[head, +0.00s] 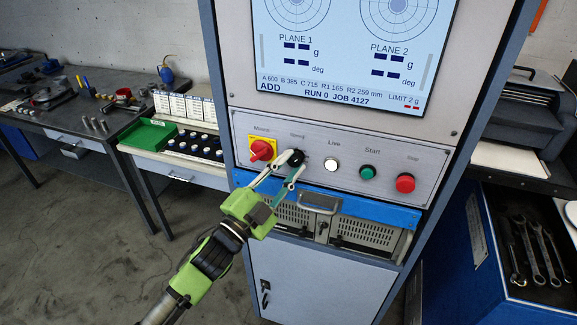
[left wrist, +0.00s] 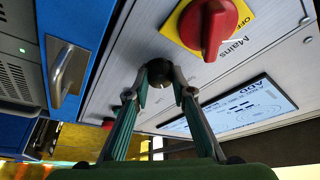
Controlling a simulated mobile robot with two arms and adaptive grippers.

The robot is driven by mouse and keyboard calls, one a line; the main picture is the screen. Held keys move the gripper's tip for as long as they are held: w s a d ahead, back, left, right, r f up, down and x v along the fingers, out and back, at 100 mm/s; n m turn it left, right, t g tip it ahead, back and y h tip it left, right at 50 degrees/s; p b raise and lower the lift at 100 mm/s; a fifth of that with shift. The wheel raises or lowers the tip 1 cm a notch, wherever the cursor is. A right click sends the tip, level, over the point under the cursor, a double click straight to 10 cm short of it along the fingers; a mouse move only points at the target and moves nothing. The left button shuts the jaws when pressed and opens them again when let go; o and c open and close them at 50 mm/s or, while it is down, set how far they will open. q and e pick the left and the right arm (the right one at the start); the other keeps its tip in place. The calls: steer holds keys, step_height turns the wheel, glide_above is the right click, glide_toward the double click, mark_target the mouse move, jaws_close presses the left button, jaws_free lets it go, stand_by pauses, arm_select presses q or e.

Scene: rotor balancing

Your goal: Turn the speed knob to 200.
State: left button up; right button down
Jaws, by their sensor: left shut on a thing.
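The black speed knob (head: 296,158) sits on the grey control panel (head: 320,188), between the red mains switch (head: 262,150) and the white Live lamp (head: 331,165). My left gripper (head: 290,170) reaches up to the panel and is shut on the knob. In the left wrist view the two fingertips (left wrist: 160,82) lie on either side of the dark knob (left wrist: 160,70). The knob's scale and pointer are hidden or too small to read. The right gripper is not in view.
The red mains switch on its yellow OFF plate (left wrist: 241,14) is close beside the fingers. Green (head: 368,172) and red (head: 405,183) buttons are to the right. A drawer handle (head: 320,204) projects below. The screen (head: 350,50) shows RUN 0.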

arm_select(q)
steer(key=o, duration=1.1)
steer(key=v, duration=1.2)
steer(key=shift+f, duration=0.1)
